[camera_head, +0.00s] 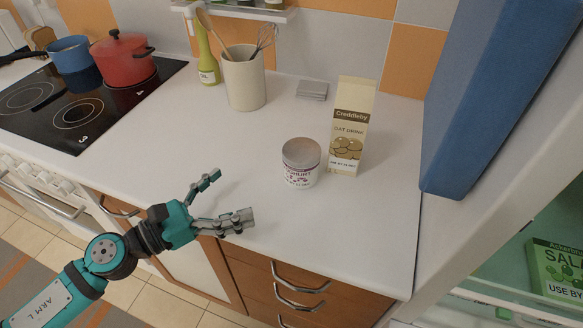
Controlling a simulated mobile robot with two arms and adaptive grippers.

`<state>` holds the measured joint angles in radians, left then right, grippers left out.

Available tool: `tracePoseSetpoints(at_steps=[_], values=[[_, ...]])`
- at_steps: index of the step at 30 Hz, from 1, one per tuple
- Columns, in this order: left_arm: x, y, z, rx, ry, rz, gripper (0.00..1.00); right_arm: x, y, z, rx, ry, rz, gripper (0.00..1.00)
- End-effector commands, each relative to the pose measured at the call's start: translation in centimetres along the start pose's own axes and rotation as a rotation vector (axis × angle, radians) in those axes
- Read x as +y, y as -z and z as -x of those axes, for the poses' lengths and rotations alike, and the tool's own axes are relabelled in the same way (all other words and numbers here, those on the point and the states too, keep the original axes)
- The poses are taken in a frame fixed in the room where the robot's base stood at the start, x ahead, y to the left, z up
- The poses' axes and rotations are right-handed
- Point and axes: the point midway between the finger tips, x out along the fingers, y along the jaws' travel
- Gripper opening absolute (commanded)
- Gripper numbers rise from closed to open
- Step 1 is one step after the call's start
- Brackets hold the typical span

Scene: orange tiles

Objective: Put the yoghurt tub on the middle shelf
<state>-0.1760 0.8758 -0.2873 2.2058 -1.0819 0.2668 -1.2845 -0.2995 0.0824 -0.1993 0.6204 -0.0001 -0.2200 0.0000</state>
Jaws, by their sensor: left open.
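The yoghurt tub (301,164) stands upright on the white counter, with a greyish lid and a white labelled side. My left gripper (232,199) is open and empty, to the left of the tub and nearer the counter's front edge, with a clear gap between them. Part of a lit fridge interior (520,270) shows at the lower right. I cannot tell which of its shelves is the middle one. My right gripper is not in view.
An oat drink carton (350,128) stands just right of and behind the tub. A utensil crock (244,80), green bottle (206,62) and hob (75,105) with pots lie further left. A blue door-like panel (495,90) rises at right. A green salad pack (558,268) is in the fridge.

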Motion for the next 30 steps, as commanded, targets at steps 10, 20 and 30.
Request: tracePoseSetpoints(at_steps=[10,20,30], values=[[0.0,-1.0,-6.9,-0.006,0.002,-0.002,1.0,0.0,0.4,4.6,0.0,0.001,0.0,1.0],[0.0,-0.4,-11.7,-0.003,0.0,0.0,1.0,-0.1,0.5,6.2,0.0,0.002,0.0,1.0],[0.2,-0.5,-15.6,-0.004,0.001,0.002,1.0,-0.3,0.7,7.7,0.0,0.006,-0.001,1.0]])
